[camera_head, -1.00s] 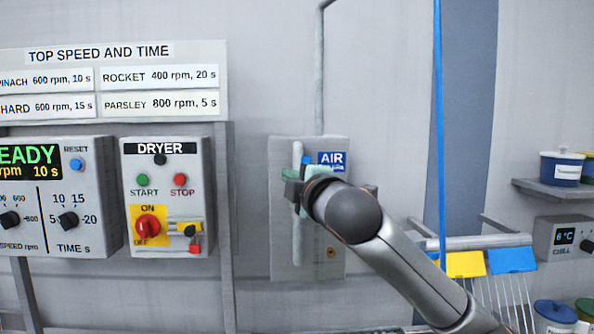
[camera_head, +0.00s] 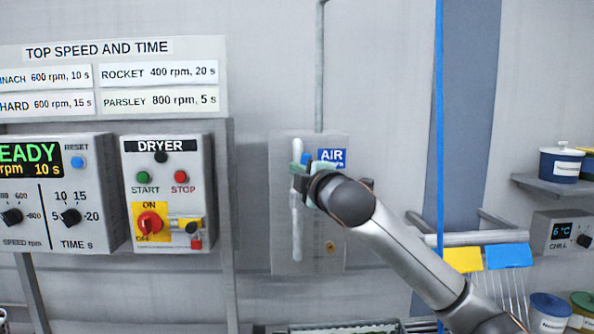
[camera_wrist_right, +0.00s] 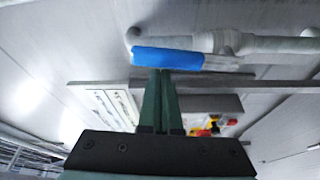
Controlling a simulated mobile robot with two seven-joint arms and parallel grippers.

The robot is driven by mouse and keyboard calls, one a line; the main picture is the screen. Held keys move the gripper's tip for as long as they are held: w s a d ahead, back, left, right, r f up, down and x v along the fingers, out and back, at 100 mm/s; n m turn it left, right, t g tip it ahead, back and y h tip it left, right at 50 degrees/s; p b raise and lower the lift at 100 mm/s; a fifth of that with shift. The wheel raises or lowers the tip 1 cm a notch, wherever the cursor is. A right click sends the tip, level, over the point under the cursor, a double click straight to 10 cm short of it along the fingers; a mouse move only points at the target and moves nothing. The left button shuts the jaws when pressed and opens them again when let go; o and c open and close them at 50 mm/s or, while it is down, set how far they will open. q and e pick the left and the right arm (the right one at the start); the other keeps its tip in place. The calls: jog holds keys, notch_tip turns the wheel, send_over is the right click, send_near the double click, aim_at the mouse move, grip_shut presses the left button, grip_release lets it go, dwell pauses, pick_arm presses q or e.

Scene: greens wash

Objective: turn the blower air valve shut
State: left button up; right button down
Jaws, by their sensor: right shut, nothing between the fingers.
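The air valve's blue handle (camera_head: 306,158) shows as a small blue patch beside the pale vertical pipe (camera_head: 297,225) on the grey AIR panel (camera_head: 281,240). My right gripper (camera_head: 300,168) is in front of the pipe and hides much of the valve. In the right wrist view the blue handle (camera_wrist_right: 167,57) lies roughly along the pipe (camera_wrist_right: 280,44). The shut fingers (camera_wrist_right: 161,74) reach its edge, with nothing between them. I cannot tell whether they touch it. My left gripper is not in view.
The dryer box (camera_head: 130,190) with its red knob stands left of the AIR panel. A blue vertical line (camera_head: 439,120) and a rail with yellow and blue tags (camera_head: 510,255) are to the right.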

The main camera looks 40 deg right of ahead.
jog(key=shift+s+d+f+m+b, duration=0.15)
jog(key=shift+d+m+b, duration=0.1)
jog(key=shift+m+b, duration=0.5)
